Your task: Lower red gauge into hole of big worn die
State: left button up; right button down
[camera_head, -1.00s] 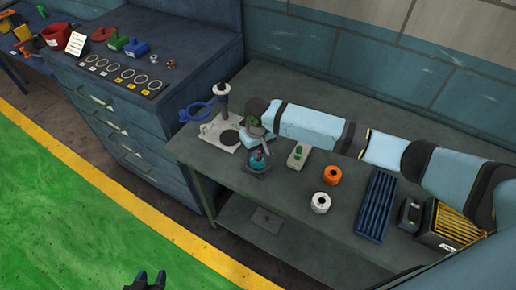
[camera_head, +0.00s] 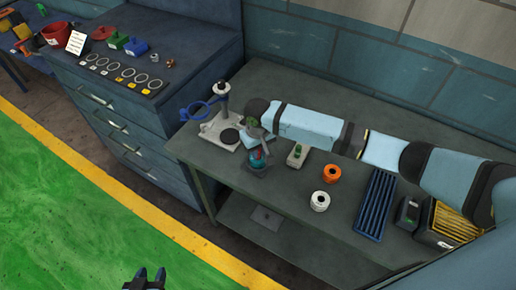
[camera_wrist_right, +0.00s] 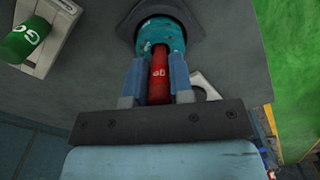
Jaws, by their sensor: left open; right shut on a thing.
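The red gauge (camera_wrist_right: 159,78), marked GO, is held between the two fingers of my right gripper (camera_wrist_right: 158,82). In the wrist view its far end meets the opening of the big worn die (camera_wrist_right: 170,35), a teal, scuffed ring on a dark base. How deep it sits in the hole cannot be told. In the head view the die (camera_head: 257,163) stands near the bench's front edge, with my right gripper (camera_head: 264,150) right above it. My left gripper (camera_head: 149,277) is open and empty at the bottom edge, over the floor.
An orange ring (camera_head: 332,172) and a white ring (camera_head: 320,201) stand to the right. A blue slotted rack (camera_head: 376,206) lies farther right.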

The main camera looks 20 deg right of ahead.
jog(key=shift+r+p, duration=0.1)
jog(key=shift+p, duration=0.45)
jog(key=shift+f+p, duration=0.35)
jog(key=shift+p, duration=0.05)
dwell(0.8)
dwell(0.3)
jog(key=shift+r+p, duration=0.1)
jog(key=shift+p, duration=0.45)
jog(key=shift+f+p, duration=0.35)
dwell(0.6)
dwell(0.4)
